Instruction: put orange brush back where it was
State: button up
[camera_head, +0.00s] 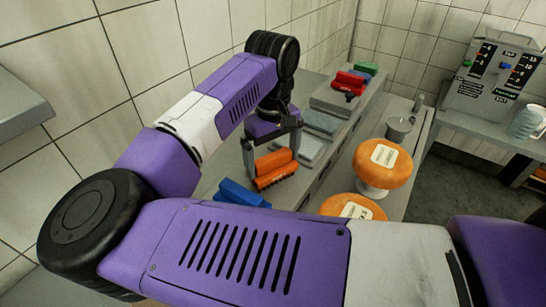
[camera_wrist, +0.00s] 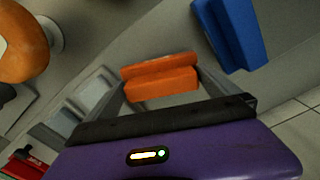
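The orange brush (camera_head: 275,168) is between the fingers of my gripper (camera_head: 272,152), which is shut on it. In the wrist view the brush (camera_wrist: 160,78) spans the gap between the fingertips (camera_wrist: 160,84), with a finger at each end. It is over the grey counter at the wall side, between the blue brush (camera_head: 238,194) and a grey tray (camera_head: 302,150). Whether its underside touches the counter is unclear. The blue brush also shows at the upper right of the wrist view (camera_wrist: 232,32).
Further back are another grey tray (camera_head: 321,123), a red brush (camera_head: 348,80) and a green brush (camera_head: 366,68). Orange cheese wheels (camera_head: 384,163) (camera_head: 352,207) on stands are to the right, with a grey pot (camera_head: 398,128) behind. The tiled wall is close on the left.

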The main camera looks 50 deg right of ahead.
aim_at(273, 157)
notch_tip(273, 157, up, 12)
jog(key=b, duration=0.1)
jog(key=shift+r, duration=0.15)
dwell(0.4)
dwell(0.4)
